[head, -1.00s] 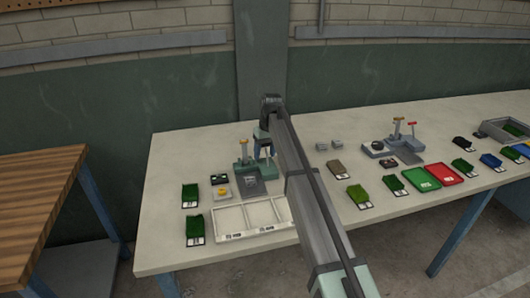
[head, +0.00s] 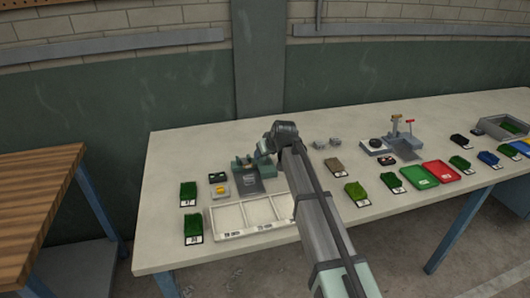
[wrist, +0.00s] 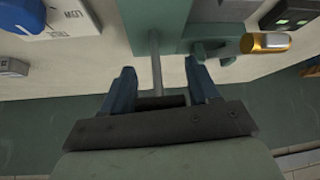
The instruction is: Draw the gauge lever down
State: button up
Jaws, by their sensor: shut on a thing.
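The green gauge (head: 239,170) stands on the left half of the table, partly behind my arm. In the wrist view its green body (wrist: 190,22) is at the top. A thin grey lever rod (wrist: 155,62) runs from it to between the blue fingers of my gripper (wrist: 163,84). My gripper is shut on this lever; the gripped end is mostly hidden. A brass-orange handle (wrist: 265,42) is beside the fingers on the right, apart from them. In the head view my gripper (head: 261,154) is low over the gauge, its fingertips hard to make out.
A white sectioned tray (head: 228,221) lies in front of the gauge. Turf samples (head: 188,192) stand at its left. A second gauge (head: 402,145) with two levers, a red tray (head: 442,172) and more samples are to the right. The wall is close behind.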

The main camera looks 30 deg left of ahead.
jog(key=shift+d+f, duration=0.1)
jog(key=shift+d, duration=0.5)
jog(key=o, duration=1.3)
jog(key=shift+c, duration=0.2)
jog(key=shift+o, duration=0.7)
jog(key=shift+s+a, duration=0.1)
jog(key=shift+a, duration=0.05)
jog(key=v, duration=1.4)
jog(key=shift+a, duration=0.15)
jog(key=shift+c, duration=0.2)
